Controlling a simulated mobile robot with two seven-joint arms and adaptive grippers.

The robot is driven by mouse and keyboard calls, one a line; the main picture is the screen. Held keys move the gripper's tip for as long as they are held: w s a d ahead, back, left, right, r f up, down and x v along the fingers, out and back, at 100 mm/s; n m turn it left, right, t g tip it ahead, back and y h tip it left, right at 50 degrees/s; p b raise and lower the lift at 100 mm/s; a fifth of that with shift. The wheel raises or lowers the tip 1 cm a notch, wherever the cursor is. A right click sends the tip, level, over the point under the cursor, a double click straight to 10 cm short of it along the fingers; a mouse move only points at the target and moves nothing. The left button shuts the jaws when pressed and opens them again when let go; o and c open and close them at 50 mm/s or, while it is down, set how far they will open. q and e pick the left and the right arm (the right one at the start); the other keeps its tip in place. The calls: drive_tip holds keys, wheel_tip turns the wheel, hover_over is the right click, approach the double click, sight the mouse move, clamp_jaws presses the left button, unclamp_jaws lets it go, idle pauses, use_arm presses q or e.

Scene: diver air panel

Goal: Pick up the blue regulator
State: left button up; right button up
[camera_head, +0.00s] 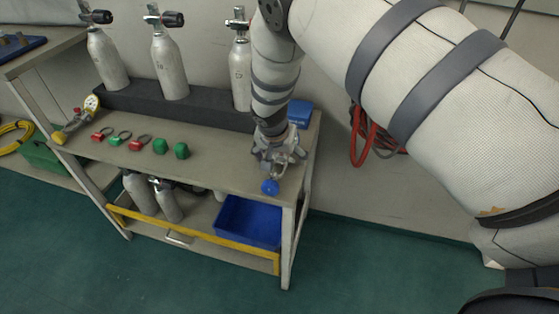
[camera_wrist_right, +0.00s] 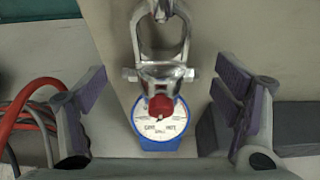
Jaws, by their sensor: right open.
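The blue regulator (camera_wrist_right: 157,143) lies on the bench top. In the right wrist view it has a metal yoke at the top, a red knob and a white dial in a blue rim. In the head view its blue part (camera_head: 270,187) shows at the bench's front right, just below my right gripper (camera_head: 279,152). My right gripper is open, with one finger on each side of the regulator and a visible gap on both sides. The gripper hides part of the regulator in the head view. My left gripper is not in view.
A yellow regulator (camera_head: 90,104) lies at the bench's left end, beside red and green rings (camera_head: 120,137) and green knobs (camera_head: 181,151). Grey cylinders (camera_head: 169,68) stand in a dark rack behind. A blue bin (camera_head: 248,222) sits on the lower shelf. Red hoses (camera_head: 362,140) hang at right.

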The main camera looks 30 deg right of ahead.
drive_tip(key=shift+r, duration=0.1)
drive_tip(key=shift+c, duration=0.3)
drive_tip(key=c, duration=1.8)
drive_tip(key=shift+w+r, duration=0.1)
drive_tip(key=shift+r, duration=0.05)
drive_tip(key=shift+r, duration=0.3)
wheel_tip(320, 180, up, 3)
drive_tip(key=shift+p, duration=0.3)
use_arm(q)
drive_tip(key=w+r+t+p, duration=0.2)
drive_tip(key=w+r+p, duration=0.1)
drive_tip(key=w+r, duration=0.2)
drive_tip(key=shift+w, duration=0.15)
use_arm(e)
drive_tip(key=s+a+r, duration=0.1)
drive_tip(key=s+r, duration=0.2)
drive_tip(key=s, duration=0.1)
drive_tip(key=s+a+r, duration=0.2)
drive_tip(key=s+r, duration=0.1)
drive_tip(key=s, duration=0.1)
drive_tip(key=s+a+r, duration=0.2)
drive_tip(key=s+r, duration=0.1)
drive_tip(key=s, duration=0.2)
drive_tip(key=shift+a+r, duration=0.1)
drive_tip(key=shift+a, duration=0.05)
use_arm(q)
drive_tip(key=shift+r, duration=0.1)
